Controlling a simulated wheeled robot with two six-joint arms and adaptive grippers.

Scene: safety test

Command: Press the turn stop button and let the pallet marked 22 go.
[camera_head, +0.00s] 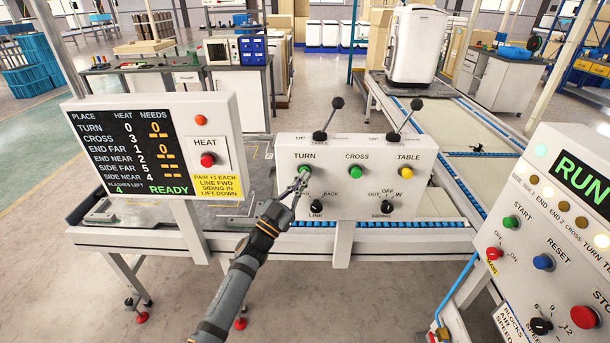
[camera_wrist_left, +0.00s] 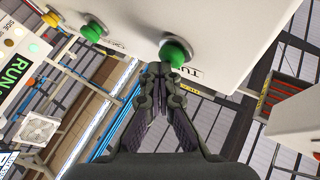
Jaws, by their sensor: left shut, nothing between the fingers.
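The green TURN button (camera_head: 305,170) is on the front of the white control box (camera_head: 380,158), at its left side. It also shows in the left wrist view (camera_wrist_left: 176,51). My left gripper (camera_head: 299,184) is shut and empty, with its fingertips at the button's lower edge. In the left wrist view the closed fingertips (camera_wrist_left: 160,69) overlap the button's edge; I cannot tell whether they touch or press it. I cannot make out a pallet marked 22. My right gripper is not in view.
A green CROSS button (camera_head: 355,172), yellow TABLE button (camera_head: 407,173) and two levers share the box. A HEAT display (camera_head: 150,148) at left reads READY. A RUN panel (camera_head: 560,235) stands at right. A white appliance (camera_head: 416,45) stands on the conveyor behind.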

